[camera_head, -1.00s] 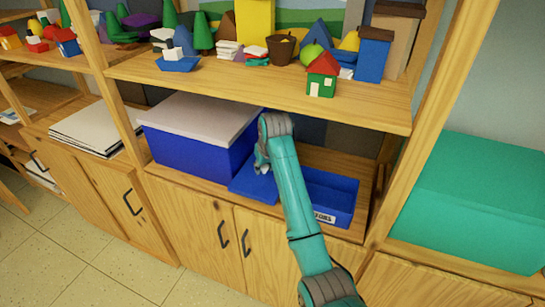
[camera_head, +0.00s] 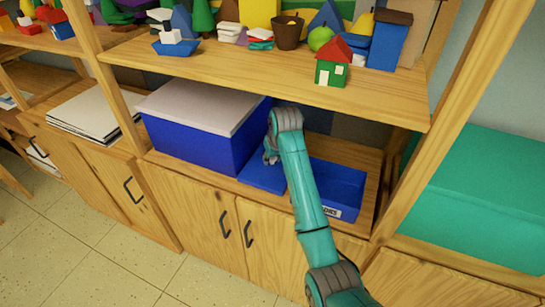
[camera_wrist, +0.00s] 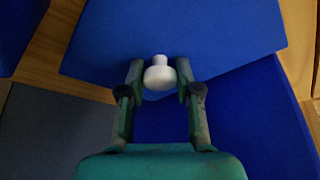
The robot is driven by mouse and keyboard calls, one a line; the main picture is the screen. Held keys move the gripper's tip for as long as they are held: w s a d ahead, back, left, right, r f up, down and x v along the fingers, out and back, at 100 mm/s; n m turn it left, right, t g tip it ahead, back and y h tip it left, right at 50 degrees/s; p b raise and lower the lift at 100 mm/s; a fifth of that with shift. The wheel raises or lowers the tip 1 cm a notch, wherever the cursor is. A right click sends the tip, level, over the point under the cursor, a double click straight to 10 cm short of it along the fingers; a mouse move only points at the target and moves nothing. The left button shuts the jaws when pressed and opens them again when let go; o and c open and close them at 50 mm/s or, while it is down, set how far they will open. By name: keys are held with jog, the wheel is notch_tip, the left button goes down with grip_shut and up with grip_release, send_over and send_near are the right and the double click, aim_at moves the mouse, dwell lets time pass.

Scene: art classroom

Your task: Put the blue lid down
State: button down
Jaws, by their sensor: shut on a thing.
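The blue lid (camera_head: 263,178) is a flat panel at the lower shelf, between a large blue box and an open blue bin. In the wrist view, the lid (camera_wrist: 190,28) fills the top and middle, with a white knob (camera_wrist: 159,74) on it. My gripper (camera_wrist: 159,70) has its two fingers on either side of this knob and is shut on it. In the head view my gripper (camera_head: 270,155) is partly hidden by my arm. The lid looks about level and very low over the wooden shelf; I cannot tell whether it rests fully on it.
The large blue box (camera_head: 195,140) with a pale grey top stands left of the lid. The open blue bin (camera_head: 343,187) with a label is close on the right. An upper shelf (camera_head: 240,72) with toys overhangs. A green box (camera_head: 480,190) stands farther right.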

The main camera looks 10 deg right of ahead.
aim_at(275, 168)
jog(key=shift+f, duration=0.25)
jog(key=c, duration=0.8)
grip_release()
jog(key=shift+r, duration=0.25)
jog(key=v, duration=0.5)
jog(key=shift+r, duration=0.4)
jog(key=s+d, duration=0.1)
jog(key=s, duration=1)
jog(key=shift+s+d+f, duration=0.3)
jog(key=shift+s+d, duration=0.1)
